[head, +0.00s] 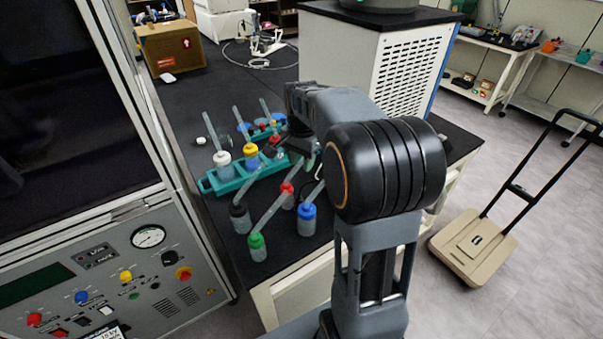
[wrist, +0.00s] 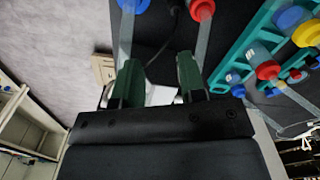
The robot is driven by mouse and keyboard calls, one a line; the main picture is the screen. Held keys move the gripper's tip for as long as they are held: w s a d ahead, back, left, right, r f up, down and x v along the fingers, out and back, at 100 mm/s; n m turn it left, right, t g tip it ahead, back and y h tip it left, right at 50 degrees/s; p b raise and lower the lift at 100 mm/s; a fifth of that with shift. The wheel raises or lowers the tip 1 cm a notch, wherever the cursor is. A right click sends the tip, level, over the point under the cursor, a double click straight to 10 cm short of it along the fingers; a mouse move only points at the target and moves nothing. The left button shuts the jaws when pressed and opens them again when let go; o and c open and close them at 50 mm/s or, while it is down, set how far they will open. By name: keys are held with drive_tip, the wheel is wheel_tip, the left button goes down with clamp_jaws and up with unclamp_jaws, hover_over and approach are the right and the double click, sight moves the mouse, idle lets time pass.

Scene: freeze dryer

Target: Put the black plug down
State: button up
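My gripper (wrist: 160,70) has its two green fingers apart, with nothing clearly held between the tips; a pale patch shows behind them. In the head view my gripper is largely hidden by my own arm, over the right part of the black bench (head: 205,85). I cannot make out a separate black plug with certainty. A thin black cord-like line (wrist: 173,37) runs near the fingers in the wrist view. A bottle with a black cap (head: 239,213) and a slanted tube stands on the bench at the front left, apart from my gripper.
Bottles with green (head: 257,243), red (head: 287,191) and blue (head: 307,214) caps stand near the bench's front edge. A teal rack (head: 228,186) holds white- and yellow-capped bottles. The control panel (head: 110,275) is on the left, a trolley (head: 474,243) on the right.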

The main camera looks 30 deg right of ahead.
drive_tip(key=s+a+n+t, duration=0.2)
drive_tip(key=s+a+n, duration=0.2)
drive_tip(key=s+n, duration=0.2)
drive_tip(key=s+a+n+t, duration=0.2)
drive_tip(key=s+a+n, duration=0.3)
drive_tip(key=s, duration=0.5)
drive_tip(key=shift+a+f+n, duration=0.2)
drive_tip(key=shift+a+n, duration=0.1)
drive_tip(key=shift+n, duration=0.4)
